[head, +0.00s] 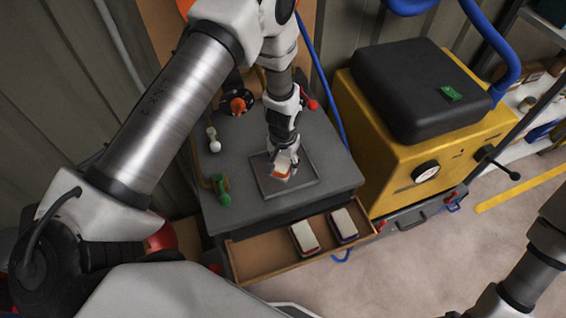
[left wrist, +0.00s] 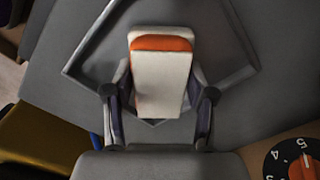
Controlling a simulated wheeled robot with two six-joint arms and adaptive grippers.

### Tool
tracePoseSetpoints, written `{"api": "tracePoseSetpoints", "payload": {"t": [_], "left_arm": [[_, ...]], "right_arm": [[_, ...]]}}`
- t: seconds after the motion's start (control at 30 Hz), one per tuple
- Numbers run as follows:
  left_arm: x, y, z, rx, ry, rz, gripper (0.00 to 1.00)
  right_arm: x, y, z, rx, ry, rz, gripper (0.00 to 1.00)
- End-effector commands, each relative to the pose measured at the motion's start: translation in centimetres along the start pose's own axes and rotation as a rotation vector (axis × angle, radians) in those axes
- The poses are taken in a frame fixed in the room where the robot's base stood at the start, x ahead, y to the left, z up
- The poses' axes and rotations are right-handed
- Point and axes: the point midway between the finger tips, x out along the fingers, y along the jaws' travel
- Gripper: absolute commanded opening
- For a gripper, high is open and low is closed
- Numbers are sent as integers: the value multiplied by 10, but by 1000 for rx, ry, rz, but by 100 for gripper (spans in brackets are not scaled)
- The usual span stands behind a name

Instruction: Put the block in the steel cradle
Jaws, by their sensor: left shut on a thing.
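The block (head: 281,171) is white with an orange band. My left gripper (head: 284,163) is shut on it, and in the left wrist view the two fingers clasp the sides of the block (left wrist: 160,85). The steel cradle (head: 293,191) appears to be the square, low-rimmed grey frame on the dark bench top; its rim also shows in the left wrist view (left wrist: 88,38). The block appears within the frame's outline in the head view. I cannot tell whether it touches the cradle floor. My right gripper is out of view; only part of the right arm shows.
An open wooden drawer (head: 262,258) below the bench holds two white-topped blocks (head: 304,236) (head: 343,224). A green-handled item (head: 222,191) and a white knobbed item (head: 212,139) stand at the bench's left. A yellow machine (head: 380,150) with a black top stands to the right.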

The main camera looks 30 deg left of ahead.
Motion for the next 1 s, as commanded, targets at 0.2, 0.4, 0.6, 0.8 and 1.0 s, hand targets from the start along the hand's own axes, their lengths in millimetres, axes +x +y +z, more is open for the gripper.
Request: {"api": "tracePoseSetpoints", "payload": {"t": [0.2, 0.4, 0.6, 0.8, 1.0], "left_arm": [[1, 0, 0, 0, 0, 0, 80], [1, 0, 0, 0, 0, 0, 80], [-11, 0, -1, 0, 3, 0, 80], [-58, 0, -1, 1, 6, 0, 80], [-104, 0, -1, 0, 4, 0, 80]], "right_arm": [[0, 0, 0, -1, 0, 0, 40], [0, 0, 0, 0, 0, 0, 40], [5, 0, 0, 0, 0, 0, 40], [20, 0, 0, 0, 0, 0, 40], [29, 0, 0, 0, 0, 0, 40]]}}
